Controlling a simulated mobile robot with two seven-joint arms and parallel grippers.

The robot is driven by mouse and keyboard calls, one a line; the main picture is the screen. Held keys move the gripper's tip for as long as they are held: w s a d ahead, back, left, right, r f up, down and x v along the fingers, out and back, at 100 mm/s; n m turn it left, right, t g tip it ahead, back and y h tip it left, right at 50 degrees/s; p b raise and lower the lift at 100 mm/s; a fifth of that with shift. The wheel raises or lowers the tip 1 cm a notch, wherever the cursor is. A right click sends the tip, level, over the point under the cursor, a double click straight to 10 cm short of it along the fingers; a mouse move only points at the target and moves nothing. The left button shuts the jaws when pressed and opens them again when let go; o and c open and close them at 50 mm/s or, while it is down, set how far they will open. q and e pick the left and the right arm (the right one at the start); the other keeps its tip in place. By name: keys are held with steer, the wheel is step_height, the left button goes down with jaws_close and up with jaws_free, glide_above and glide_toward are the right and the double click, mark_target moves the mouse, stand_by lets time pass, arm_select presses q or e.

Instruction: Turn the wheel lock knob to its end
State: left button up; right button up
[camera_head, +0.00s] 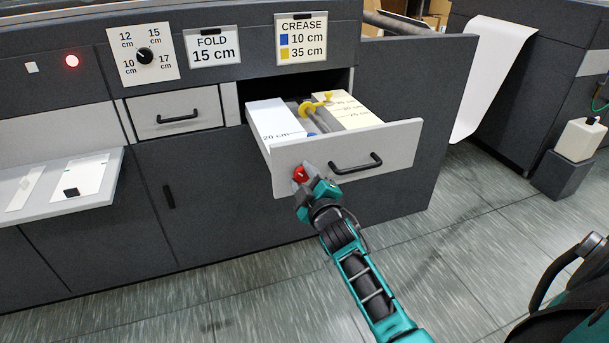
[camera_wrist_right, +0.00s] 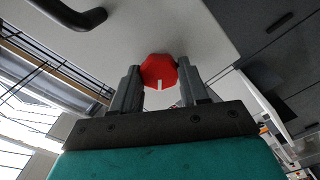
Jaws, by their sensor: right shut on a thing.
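The wheel lock knob is a red, many-sided knob (camera_head: 300,174) on the front of the open drawer, left of its black handle. It also shows in the right wrist view (camera_wrist_right: 159,72), with a white mark pointing toward the gripper's palm. My right gripper (camera_head: 304,181) is at the drawer front. In the right wrist view its two grey fingers (camera_wrist_right: 160,88) stand on either side of the knob and are shut on it. My left gripper is not in view.
The open drawer (camera_head: 398,146) holds a white block, a cream block with cm marks and a yellow wheel (camera_head: 316,103). A dial panel (camera_head: 165,73), a FOLD sign (camera_head: 212,53) and a CREASE sign (camera_head: 301,48) are above. The floor in front is clear.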

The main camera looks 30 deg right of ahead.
steer(key=m+p, duration=0.2)
steer(key=m, duration=0.3)
steer(key=shift+r+m, duration=0.1)
steer(key=shift+m, duration=0.2)
steer(key=shift+m+p, duration=0.55)
steer(key=shift+m, duration=1.05)
steer(key=o, duration=1.1)
steer(key=shift+c, duration=0.2)
steer(key=shift+s, duration=0.1)
